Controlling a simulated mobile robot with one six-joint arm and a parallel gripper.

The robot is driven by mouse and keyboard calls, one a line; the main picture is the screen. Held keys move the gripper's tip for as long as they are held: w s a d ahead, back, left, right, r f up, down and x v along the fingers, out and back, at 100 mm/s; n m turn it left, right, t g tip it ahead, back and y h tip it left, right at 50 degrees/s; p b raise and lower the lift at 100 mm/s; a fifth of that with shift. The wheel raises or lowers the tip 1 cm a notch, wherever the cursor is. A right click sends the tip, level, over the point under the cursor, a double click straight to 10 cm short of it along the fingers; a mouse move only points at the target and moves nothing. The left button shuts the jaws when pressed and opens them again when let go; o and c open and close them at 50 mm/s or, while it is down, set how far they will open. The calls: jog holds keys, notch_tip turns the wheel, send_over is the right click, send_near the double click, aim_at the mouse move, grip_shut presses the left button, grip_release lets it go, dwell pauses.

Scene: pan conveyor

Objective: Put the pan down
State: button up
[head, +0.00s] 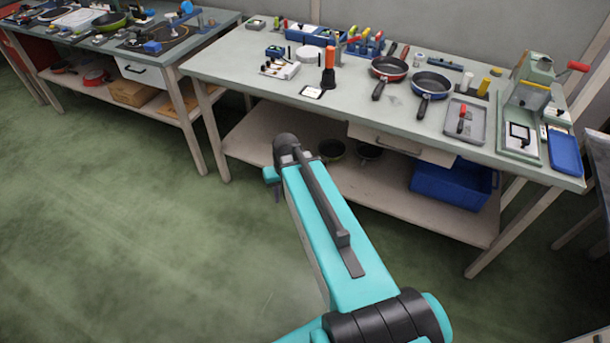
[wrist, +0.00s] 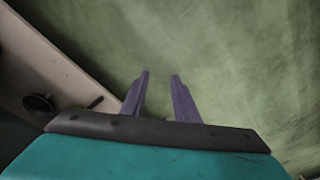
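A red-rimmed pan (head: 389,68) and a blue pan (head: 432,84) rest on the right workbench in the head view, handles toward the front edge. A green pan (head: 109,22) sits on the left bench. Dark pans (head: 331,151) lie on the right bench's lower shelf. A dark round pan-like thing (wrist: 38,103) shows at the left of the wrist view. My gripper (wrist: 160,74) has its two fingers apart with nothing between them, over the green floor. In the head view my arm mostly hides the gripper, in front of the right bench. No pan is held.
The right workbench (head: 225,72) carries an orange-handled tool (head: 329,68), a grey tray (head: 465,122) and a press with a red handle (head: 535,85). A blue crate (head: 452,187) is on its lower shelf. The floor (head: 100,230) at left is clear.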

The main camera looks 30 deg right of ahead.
jog(key=s+a+f+n+g, duration=0.2)
jog(key=s+a+f, duration=0.45)
jog(key=a, duration=0.35)
jog(key=s+f+g, duration=0.2)
jog(key=s+f, duration=0.6)
jog(key=s, duration=0.3)
jog(key=s+f+g, duration=0.2)
jog(key=s+f, duration=0.6)
jog(key=s, duration=0.4)
jog(key=shift+g, duration=0.4)
jog(key=shift+o, duration=0.4)
jog(key=shift+a+f, duration=0.1)
jog(key=shift+a, duration=0.1)
